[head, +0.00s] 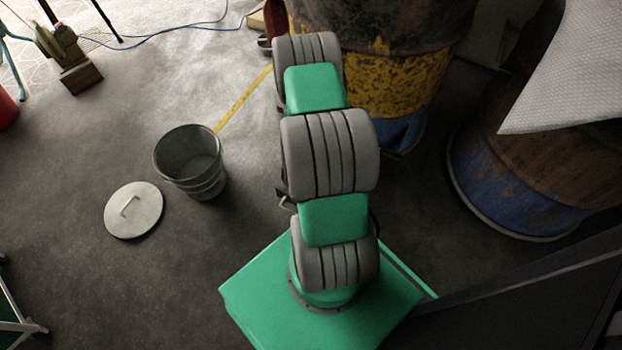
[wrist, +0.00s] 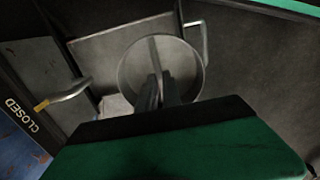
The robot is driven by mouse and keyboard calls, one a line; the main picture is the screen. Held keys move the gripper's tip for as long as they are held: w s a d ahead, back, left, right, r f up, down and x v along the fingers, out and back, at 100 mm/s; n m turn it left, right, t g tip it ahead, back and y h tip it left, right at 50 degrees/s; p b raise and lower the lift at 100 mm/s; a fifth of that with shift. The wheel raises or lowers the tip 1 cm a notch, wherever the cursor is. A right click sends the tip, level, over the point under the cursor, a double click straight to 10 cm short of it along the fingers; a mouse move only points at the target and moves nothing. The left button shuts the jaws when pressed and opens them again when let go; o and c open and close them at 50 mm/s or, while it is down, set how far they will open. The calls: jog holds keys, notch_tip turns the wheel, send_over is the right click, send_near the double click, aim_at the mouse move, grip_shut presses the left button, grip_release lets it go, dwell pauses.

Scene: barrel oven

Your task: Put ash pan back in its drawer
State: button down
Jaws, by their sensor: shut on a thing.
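My gripper (wrist: 157,80) shows in the wrist view, its dark fingers shut on a narrow upright bar. The bar runs across a round grey pan (wrist: 131,68), which looks like the ash pan. The fingers cover its lower middle. A flat grey panel (wrist: 95,47) with dark edges lies behind and left of the pan; I cannot tell whether this is the drawer, or whether the pan touches it. Metal handles stand at the left (wrist: 68,94) and right (wrist: 205,40) of the pan. In the head view my arm hides the gripper and pan.
A metal bucket (head: 180,158) and its round lid (head: 133,210) lie on the floor left of my base. The rusty yellow-banded barrel (head: 400,75) stands ahead, a blue-brown barrel (head: 520,175) at right. A plate marked CLOSED (wrist: 22,113) is in the wrist view.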

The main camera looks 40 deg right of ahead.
jog(key=d+f, duration=0.1)
jog(key=d+f+b, duration=0.1)
jog(key=f, duration=0.1)
jog(key=d+f+b, duration=0.1)
jog(key=f, duration=0.1)
jog(key=shift+d, duration=0.35)
jog(key=shift+d+f+b, duration=0.2)
jog(key=shift+f+b, duration=0.35)
jog(key=shift+f, duration=0.35)
jog(key=shift+d+f+b, duration=0.15)
jog(key=shift+f+b, duration=0.4)
jog(key=shift+f, duration=0.35)
jog(key=shift+f, duration=0.2)
jog(key=c, duration=1.5)
grip_release()
jog(key=shift+c, duration=0.2)
